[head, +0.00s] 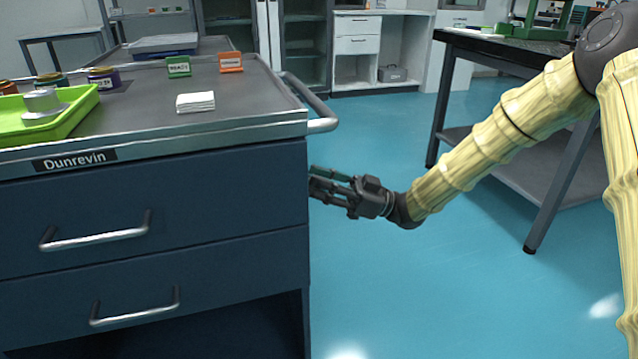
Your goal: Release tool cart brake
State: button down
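The tool cart (180,205) fills the left of the head view. It has a grey top, dark blue drawers and a "Dunrevin" label (74,160). A metal push handle (318,108) is on its right side. The cart's wheels and any brake are not in view. My gripper (318,184) is at the cart's right side, below the handle, pointing left. Its fingertips are at the cart's side edge; I cannot tell whether they touch it. The fingers look spread, with no object seen between them.
On the cart top are a green tray (78,117), a white stack (195,102), a green label block (178,67) and an orange one (230,62).

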jog(key=shift+r+p, duration=0.15)
jog(key=shift+p, duration=0.25)
jog(key=h+p, duration=0.1)
jog(key=p, duration=0.1)
jog(key=r+h+p, duration=0.1)
jog(key=p, duration=0.2)
jog(key=shift+d+r+n, duration=0.2)
jog(key=shift+r+n, duration=0.1)
jog(key=shift+n, duration=0.1)
notch_tip(320, 180, up, 2)
jog(key=h+p, duration=0.4)
jog(key=p, duration=0.5)
jog(key=shift+d+n, duration=0.15)
jog(key=shift+n, duration=0.25)
jog(key=h+p, duration=0.1)
jog(key=p, duration=0.1)
jog(key=r+h+p, duration=0.1)
jog(key=p, duration=0.2)
jog(key=h+p, duration=0.1)
jog(key=p, duration=0.1)
jog(key=shift+a+r+n+t+h, duration=0.25)
jog(key=shift+n+t+h, duration=0.05)
jog(key=shift+t+h, duration=0.1)
jog(key=h+p, duration=0.1)
jog(key=p, duration=0.1)
jog(key=shift+a+r+p, duration=0.1)
jog(key=shift+r+p, duration=0.05)
jog(key=shift+p, duration=0.2)
jog(key=shift+h+p, duration=0.5)
jog(key=shift+p, duration=0.2)
